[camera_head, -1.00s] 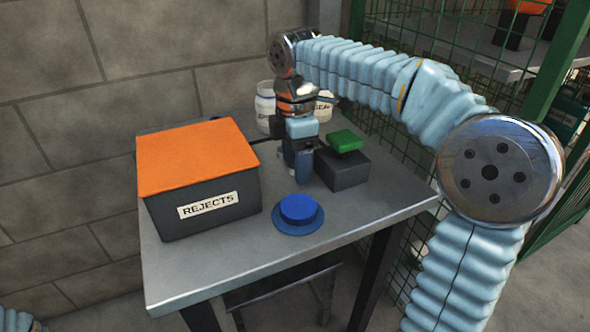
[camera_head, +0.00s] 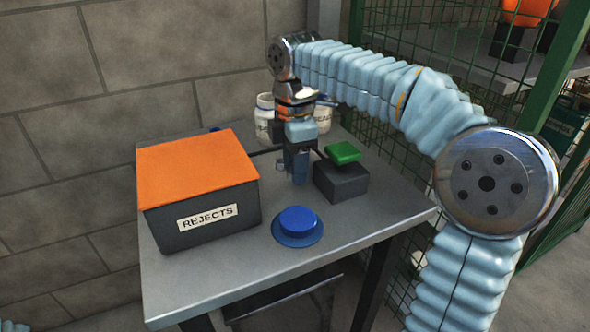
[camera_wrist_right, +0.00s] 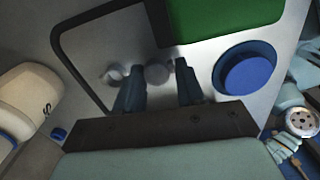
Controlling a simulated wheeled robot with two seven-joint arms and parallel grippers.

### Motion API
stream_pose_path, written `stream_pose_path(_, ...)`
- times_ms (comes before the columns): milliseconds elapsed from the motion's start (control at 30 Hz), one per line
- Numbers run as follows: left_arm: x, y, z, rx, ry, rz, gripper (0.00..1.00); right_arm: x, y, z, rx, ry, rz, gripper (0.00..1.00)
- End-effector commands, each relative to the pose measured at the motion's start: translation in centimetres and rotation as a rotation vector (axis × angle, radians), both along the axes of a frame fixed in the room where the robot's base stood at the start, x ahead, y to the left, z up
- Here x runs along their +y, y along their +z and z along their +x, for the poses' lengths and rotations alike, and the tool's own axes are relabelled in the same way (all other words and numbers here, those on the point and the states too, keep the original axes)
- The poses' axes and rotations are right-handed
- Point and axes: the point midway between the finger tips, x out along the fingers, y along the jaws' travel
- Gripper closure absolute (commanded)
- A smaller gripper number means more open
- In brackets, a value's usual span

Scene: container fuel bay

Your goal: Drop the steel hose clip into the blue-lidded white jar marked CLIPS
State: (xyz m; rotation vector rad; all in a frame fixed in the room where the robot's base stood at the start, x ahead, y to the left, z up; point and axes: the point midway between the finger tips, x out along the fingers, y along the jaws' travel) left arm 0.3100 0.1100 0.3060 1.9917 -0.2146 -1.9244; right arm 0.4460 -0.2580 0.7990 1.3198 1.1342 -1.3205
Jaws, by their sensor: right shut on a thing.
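My right gripper (camera_head: 297,181) points down over the table, between the REJECTS box and a green-topped block. In the right wrist view its two fingers (camera_wrist_right: 159,84) are closed on a small grey metal piece, which I take for the steel hose clip (camera_wrist_right: 157,73); a bright ring-like part shows beside the left finger. Two white jars stand behind my right wrist: the left one (camera_head: 265,105) and the right one (camera_head: 323,118), with their labels mostly hidden. A white jar (camera_wrist_right: 30,105) with a letter S shows in the wrist view. My left gripper is out of view.
A dark REJECTS box (camera_head: 208,217) with an orange top fills the left of the table (camera_head: 225,285). The green-topped block (camera_head: 342,180) is close right of my right gripper. A round blue lid-like piece (camera_head: 297,222) lies in front. A wall and green mesh fence bound the back.

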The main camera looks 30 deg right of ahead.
Motion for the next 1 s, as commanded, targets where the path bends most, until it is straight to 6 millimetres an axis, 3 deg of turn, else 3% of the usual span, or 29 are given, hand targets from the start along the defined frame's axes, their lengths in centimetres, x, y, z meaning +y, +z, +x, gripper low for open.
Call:
stream_pose_path(67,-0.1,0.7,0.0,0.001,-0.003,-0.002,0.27,0.0,2.0,0.1,-0.004,0.000,0.000,0.95)
stream_pose_path(300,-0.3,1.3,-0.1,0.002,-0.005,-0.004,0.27,2.6,7.9,-4.4,-0.005,0.004,0.001,0.95)
stream_pose_path(600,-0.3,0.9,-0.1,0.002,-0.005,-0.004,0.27,6.0,10.6,-10.5,-0.003,0.003,0.000,0.95)
stream_pose_path(800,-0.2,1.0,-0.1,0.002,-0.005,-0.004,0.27,6.9,11.4,-12.0,-0.001,0.000,0.001,0.95)
stream_pose_path(1000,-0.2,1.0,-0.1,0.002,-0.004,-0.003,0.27,7.0,11.4,-12.1,0.000,0.000,0.000,0.95)
